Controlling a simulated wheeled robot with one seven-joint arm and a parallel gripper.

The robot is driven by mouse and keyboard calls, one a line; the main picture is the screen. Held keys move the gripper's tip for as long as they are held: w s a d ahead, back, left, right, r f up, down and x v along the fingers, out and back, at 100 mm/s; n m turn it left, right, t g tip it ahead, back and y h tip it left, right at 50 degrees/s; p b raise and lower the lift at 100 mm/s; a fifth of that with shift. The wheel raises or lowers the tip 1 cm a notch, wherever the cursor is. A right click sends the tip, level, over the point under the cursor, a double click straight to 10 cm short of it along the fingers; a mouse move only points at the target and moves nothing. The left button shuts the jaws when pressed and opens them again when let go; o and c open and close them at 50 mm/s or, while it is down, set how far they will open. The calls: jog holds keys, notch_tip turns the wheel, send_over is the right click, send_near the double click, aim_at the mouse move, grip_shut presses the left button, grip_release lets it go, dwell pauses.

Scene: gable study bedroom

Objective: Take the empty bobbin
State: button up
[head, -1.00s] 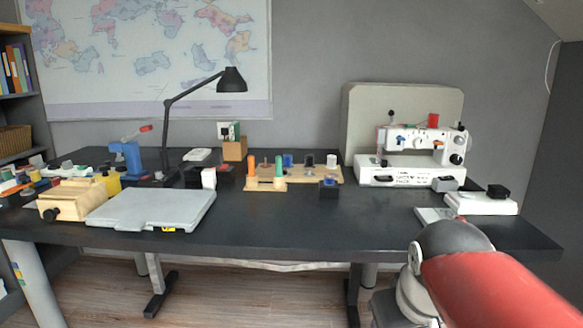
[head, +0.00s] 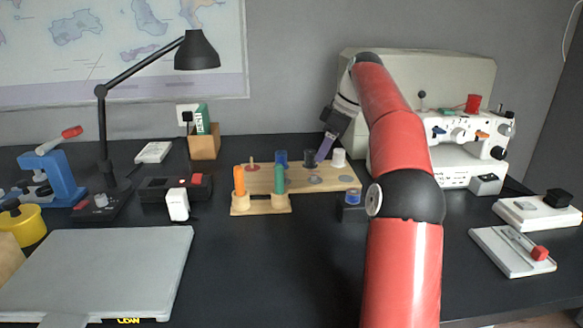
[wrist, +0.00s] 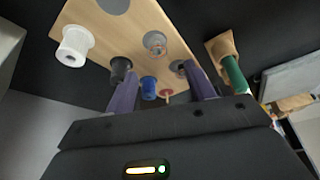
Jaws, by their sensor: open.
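The pale wooden board (head: 352,187) lies on the dark desk and also fills the top of the wrist view (wrist: 92,20). A small clear, greyish bobbin that looks empty (wrist: 155,42) sits on its front row; in the head view it is a small grey round shape (head: 315,180). Behind it stand a black spool (wrist: 119,69), a blue spool (wrist: 148,88) and a white spool (wrist: 73,46). My gripper (wrist: 160,72), with purple fingers, is open and empty, pointing down over the board (head: 322,157). The clear bobbin appears ahead of the gap between the fingers; contact is not visible.
A small wooden stand with orange and green sticks (head: 262,205) is left of the board. A dark box with a blue top (head: 352,200) is in front. The sewing machine (head: 465,150) stands right, the lamp (head: 197,52) left. The desk's front middle is clear.

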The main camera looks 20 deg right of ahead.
aim_at(312, 174)
jog(key=b+x, duration=0.2)
jog(key=x, duration=0.5)
jog(key=shift+w+f, duration=0.15)
jog(key=shift+f, duration=0.1)
jog(key=shift+c, duration=0.4)
jog(key=c, duration=1)
